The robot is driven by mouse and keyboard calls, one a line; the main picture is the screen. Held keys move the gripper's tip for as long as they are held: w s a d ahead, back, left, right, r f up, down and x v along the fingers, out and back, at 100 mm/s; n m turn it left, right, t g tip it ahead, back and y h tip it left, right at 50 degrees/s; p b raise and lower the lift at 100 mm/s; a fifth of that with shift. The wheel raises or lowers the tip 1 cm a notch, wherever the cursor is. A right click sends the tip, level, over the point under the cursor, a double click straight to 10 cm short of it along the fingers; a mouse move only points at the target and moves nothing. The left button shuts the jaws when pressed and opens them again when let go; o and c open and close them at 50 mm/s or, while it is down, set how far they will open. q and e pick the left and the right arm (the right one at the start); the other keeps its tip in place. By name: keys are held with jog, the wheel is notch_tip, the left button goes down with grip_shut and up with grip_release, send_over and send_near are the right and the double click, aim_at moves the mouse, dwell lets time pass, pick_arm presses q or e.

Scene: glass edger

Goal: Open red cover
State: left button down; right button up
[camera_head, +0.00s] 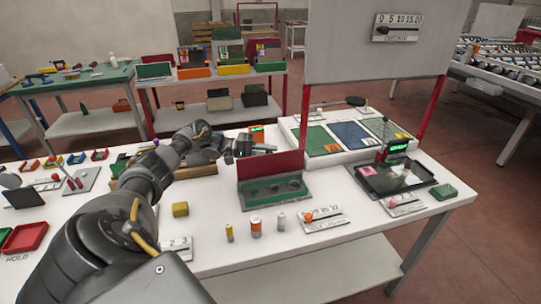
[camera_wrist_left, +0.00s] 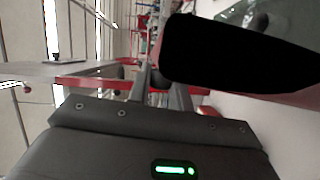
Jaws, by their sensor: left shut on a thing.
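The red cover (camera_head: 270,166) stands upright along the back edge of a green box (camera_head: 252,194) with round wells in its top. The box sits on the white table, and its wells are exposed. My left arm reaches across from the left. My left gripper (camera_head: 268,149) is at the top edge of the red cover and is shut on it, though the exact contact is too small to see. In the left wrist view a large dark shape covers the upper right, with a red strip (camera_wrist_left: 92,83) beyond my gripper. My right gripper is not in view.
A white panel with colored mats (camera_head: 318,140) and a black tray (camera_head: 395,178) are to the right. Red posts (camera_head: 431,110) hold a grey board above.

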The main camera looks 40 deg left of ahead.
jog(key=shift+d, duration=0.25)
pick_arm(q)
jog(key=c, duration=1.3)
grip_release()
jog(key=shift+o, duration=0.2)
jog(key=shift+s+a+f+b, duration=0.15)
jog(key=shift+s+a+b, duration=0.15)
jog(key=shift+a, duration=0.1)
jog(key=b+v, duration=0.5)
jog(key=v, duration=0.4)
jog(key=shift+a+r+b, duration=0.25)
jog(key=shift+a+b, duration=0.1)
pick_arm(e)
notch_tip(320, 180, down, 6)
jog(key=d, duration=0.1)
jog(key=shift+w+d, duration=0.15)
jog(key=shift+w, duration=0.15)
